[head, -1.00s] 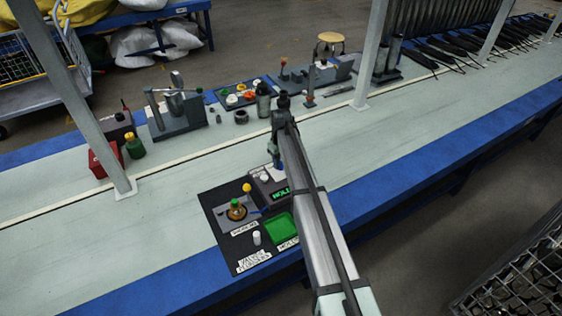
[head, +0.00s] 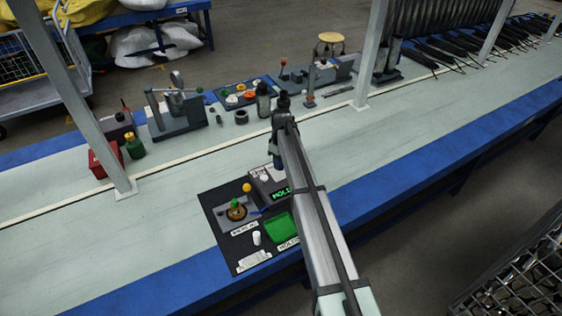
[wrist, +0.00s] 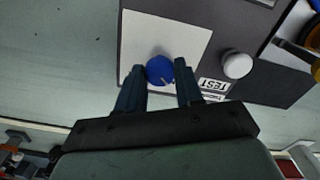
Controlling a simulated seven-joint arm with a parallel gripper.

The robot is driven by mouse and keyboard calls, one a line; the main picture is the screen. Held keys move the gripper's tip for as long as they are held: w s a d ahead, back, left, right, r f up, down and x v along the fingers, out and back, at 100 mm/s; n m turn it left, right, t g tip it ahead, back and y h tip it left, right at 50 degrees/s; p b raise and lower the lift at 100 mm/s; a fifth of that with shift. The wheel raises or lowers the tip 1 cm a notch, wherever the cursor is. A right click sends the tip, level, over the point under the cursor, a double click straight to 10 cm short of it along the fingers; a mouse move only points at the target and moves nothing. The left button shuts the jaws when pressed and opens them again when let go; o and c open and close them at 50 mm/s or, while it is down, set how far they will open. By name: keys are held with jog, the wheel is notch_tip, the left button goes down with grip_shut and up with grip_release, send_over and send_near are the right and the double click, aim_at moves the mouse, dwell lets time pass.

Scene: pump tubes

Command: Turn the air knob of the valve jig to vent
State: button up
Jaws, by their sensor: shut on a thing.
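The blue air knob (wrist: 160,70) sits on a white plate (wrist: 190,42) on top of a dark box of the valve jig. A pale pointer mark on it points down and to the right in the wrist view. My gripper (wrist: 163,72) is shut on this knob, with one dark finger on each side. In the head view my gripper (head: 278,163) is over the far end of the jig box (head: 268,190), and my arm hides the knob. The box's display (head: 282,193) shows green letters that seem to read HOLD.
A white knob (wrist: 236,65) beside a TEST label stands close to the right finger in the wrist view. A grey fixture (head: 238,214) with green and yellow tops, a green tray (head: 280,228) and a white cylinder (head: 256,238) share the black mat (head: 216,198).

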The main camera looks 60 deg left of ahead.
jog(key=o, duration=1)
jog(key=shift+o, duration=0.2)
notch_tip(320, 180, up, 14)
jog(key=shift+f, duration=0.1)
